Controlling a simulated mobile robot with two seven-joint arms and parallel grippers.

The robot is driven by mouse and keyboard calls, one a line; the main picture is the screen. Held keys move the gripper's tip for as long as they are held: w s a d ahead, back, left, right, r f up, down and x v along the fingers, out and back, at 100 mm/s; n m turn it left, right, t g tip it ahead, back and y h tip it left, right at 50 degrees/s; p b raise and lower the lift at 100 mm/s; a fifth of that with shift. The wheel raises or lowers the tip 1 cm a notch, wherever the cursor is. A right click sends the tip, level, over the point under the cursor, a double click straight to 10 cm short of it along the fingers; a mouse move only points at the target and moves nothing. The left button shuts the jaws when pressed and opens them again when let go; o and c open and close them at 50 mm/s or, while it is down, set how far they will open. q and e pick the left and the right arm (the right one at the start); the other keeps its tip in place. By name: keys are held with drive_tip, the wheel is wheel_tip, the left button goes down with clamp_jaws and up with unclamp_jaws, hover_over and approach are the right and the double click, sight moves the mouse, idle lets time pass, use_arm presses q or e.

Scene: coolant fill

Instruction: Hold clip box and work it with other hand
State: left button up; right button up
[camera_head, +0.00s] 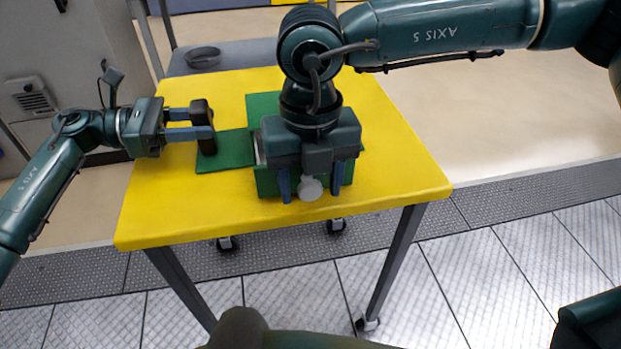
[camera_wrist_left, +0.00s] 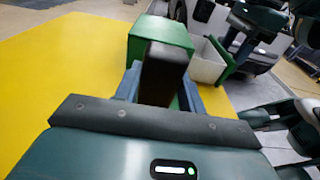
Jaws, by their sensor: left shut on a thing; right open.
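The green box (camera_head: 265,183) stands on the yellow table, with a flat green panel (camera_head: 225,152) out to its left and another (camera_head: 262,104) behind. My left gripper (camera_head: 203,128) is shut on a dark block (camera_wrist_left: 165,72) at the left panel's edge; I cannot tell whether block and panel are joined. The left wrist view shows green sides (camera_wrist_left: 160,32) and a pale grey inner part (camera_wrist_left: 208,62). My right gripper (camera_head: 312,188) is open over the box's front, pointing down. A pale round knob (camera_head: 311,189) shows between its fingers. My right gripper hides much of the box.
The yellow table (camera_head: 400,170) is bare to the right and at the front left. A grey shelf (camera_head: 235,55) with a dark round dish (camera_head: 203,57) is behind it. A grey cabinet (camera_head: 60,60) stands at the left.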

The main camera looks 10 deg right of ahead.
wheel_tip(320, 180, up, 12)
idle(0.6)
idle(0.4)
use_arm(q)
drive_tip(key=o, duration=1)
drive_tip(key=shift+c, duration=0.2)
